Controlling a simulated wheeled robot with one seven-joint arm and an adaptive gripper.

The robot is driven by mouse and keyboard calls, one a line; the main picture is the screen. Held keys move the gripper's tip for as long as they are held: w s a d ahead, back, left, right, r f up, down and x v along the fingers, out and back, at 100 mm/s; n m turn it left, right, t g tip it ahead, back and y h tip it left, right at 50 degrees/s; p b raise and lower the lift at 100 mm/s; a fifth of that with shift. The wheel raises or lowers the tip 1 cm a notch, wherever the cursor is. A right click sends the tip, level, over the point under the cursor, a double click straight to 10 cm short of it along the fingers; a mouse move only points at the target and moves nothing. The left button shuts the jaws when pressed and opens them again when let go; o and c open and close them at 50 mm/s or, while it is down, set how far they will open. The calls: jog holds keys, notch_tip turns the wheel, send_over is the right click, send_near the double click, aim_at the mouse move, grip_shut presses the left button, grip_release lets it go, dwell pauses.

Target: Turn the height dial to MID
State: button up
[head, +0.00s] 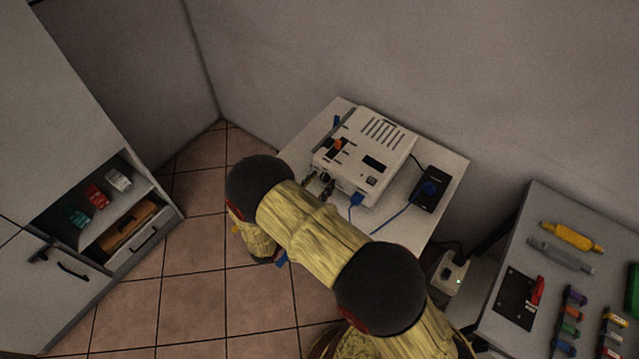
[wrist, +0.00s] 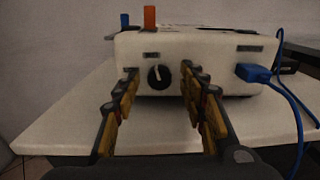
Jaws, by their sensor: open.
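The height dial (wrist: 158,76) is a round black knob with a pale pointer line, on the front face of a white box-shaped device (wrist: 215,50). The pointer looks close to upright; the marks around it are too small to read. My gripper (wrist: 163,75) is open, its two fingers standing left and right of the dial with clear gaps to it. In the head view the white device (head: 375,145) stands on a small white table (head: 445,190). My gripper (head: 325,182) shows there only in part at the device's front, and the dial is hard to make out.
A blue plug (wrist: 254,73) with a blue cable (wrist: 290,105) sits right of the dial. An orange part (wrist: 150,17) and a blue part (wrist: 125,20) stand up at the device's upper left. A black box (head: 430,188) lies to its right.

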jog(key=shift+s, duration=0.1)
jog(key=v, duration=1.2)
